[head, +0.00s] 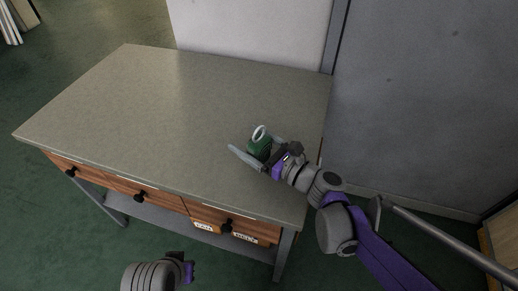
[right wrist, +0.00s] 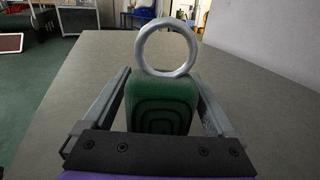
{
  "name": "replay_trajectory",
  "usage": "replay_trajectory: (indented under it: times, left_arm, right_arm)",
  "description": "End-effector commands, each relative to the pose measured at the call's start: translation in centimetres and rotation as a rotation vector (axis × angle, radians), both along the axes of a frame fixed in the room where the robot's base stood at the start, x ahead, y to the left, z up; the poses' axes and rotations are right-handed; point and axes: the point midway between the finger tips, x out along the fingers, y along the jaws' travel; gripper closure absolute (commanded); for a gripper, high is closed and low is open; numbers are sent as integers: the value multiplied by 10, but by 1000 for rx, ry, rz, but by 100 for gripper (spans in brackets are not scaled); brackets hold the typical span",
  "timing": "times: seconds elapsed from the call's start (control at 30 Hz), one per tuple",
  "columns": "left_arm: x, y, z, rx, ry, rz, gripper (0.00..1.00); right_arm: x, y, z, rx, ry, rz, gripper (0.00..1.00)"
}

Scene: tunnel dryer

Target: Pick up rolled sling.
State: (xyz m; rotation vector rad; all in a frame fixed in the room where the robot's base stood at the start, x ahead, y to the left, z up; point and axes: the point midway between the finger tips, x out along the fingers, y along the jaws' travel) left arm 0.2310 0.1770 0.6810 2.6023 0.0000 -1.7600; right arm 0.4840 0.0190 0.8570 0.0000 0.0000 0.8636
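The rolled sling (head: 261,148) is a green roll with a pale metal ring standing up at its top. It rests on the tabletop near the right edge. In the right wrist view the sling (right wrist: 160,105) sits between my fingers, its concentric layers facing the camera. My right gripper (head: 254,143) is open, with one finger on each side of the sling. It also shows in the right wrist view (right wrist: 163,85), with narrow gaps beside the roll. My left gripper (head: 182,262) is partly seen at the bottom edge; its fingers do not show.
The grey-topped table (head: 170,110) is otherwise bare. Wooden drawers (head: 143,195) with dark knobs line its front. A grey wall panel (head: 425,100) stands close along the right, and a white panel (head: 250,28) stands behind. The green floor is open at the left.

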Motion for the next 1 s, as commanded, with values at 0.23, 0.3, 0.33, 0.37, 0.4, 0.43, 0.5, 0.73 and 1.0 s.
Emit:
replay_trajectory:
  times: [0.23, 0.3, 0.33, 0.37, 0.4, 0.43, 0.5, 0.73, 1.0]
  left_arm:
    - [0, 0, 0, 0, 0, 0, 100]
    - [0, 0, 0, 0, 0, 0, 100]
    - [0, 0, 0, 0, 0, 0, 100]
    - [0, 0, 0, 0, 0, 0, 100]
    - [0, 0, 0, 0, 0, 0, 100]
    - [0, 0, 0, 0, 0, 0, 100]
    - [0, 0, 0, 0, 0, 0, 100]
    - [0, 0, 2, 0, -1, 0, 100]
    - [-3, 0, 24, 0, -7, 0, 100]
  right_arm:
    - [0, 0, 0, 0, 0, 0, 56]
    - [0, 0, 0, 0, 0, 0, 68]
    - [0, 0, 0, 0, 0, 0, 74]
    - [0, 0, 0, 0, 0, 0, 79]
    - [0, 0, 0, 0, 0, 0, 86]
    - [0, 0, 0, 0, 0, 0, 92]
    - [0, 0, 0, 0, 0, 0, 100]
    - [0, 0, 3, 0, 0, 0, 100]
    - [-1, 0, 52, 0, -1, 0, 100]
